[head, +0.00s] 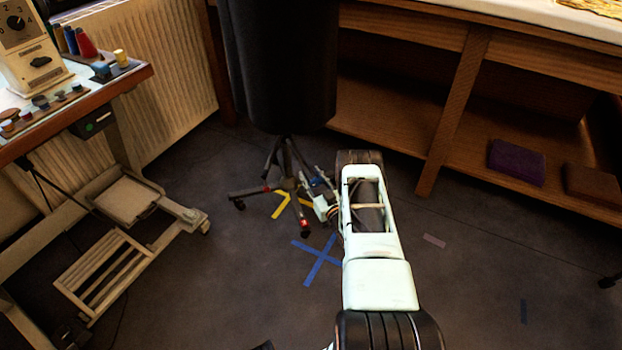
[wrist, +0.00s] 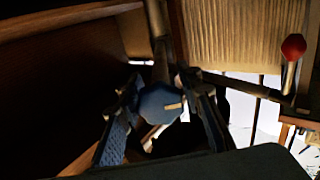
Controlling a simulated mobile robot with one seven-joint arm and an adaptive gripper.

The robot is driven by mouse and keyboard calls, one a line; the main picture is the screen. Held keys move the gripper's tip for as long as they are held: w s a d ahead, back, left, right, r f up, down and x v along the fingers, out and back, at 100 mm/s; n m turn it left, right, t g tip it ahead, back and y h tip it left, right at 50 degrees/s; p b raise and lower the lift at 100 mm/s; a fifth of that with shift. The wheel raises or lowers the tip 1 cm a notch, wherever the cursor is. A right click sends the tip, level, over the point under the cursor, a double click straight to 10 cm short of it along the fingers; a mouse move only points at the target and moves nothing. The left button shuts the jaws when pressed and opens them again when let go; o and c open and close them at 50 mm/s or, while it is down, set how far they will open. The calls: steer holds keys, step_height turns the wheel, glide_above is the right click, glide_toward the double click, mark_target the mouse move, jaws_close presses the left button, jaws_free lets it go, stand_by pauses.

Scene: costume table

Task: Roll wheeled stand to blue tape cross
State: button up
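The wheeled stand is a black dress form (head: 280,65) on a dark base with several splayed legs and red-marked casters. Its base (head: 288,180) stands over a yellow tape mark. The blue tape cross (head: 319,260) lies on the floor just in front of it, uncovered apart from its right edge near my arm. My gripper (head: 318,190) is low beside the base, partly hidden by my arm. In the wrist view, my gripper's fingers (wrist: 160,92) are on both sides of a blue faceted knob (wrist: 159,104) below a pole. Whether they press on it is unclear.
A wheeled sewing table (head: 125,100) with a machine and spools is at left before a radiator (head: 165,60). A wooden shelf unit (head: 440,130) fills the back right. Floor around the cross is clear; a pinkish tape strip (head: 434,241) lies right.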

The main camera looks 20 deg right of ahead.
steer(key=shift+w, duration=0.15)
steer(key=shift+c, duration=0.5)
jaws_close()
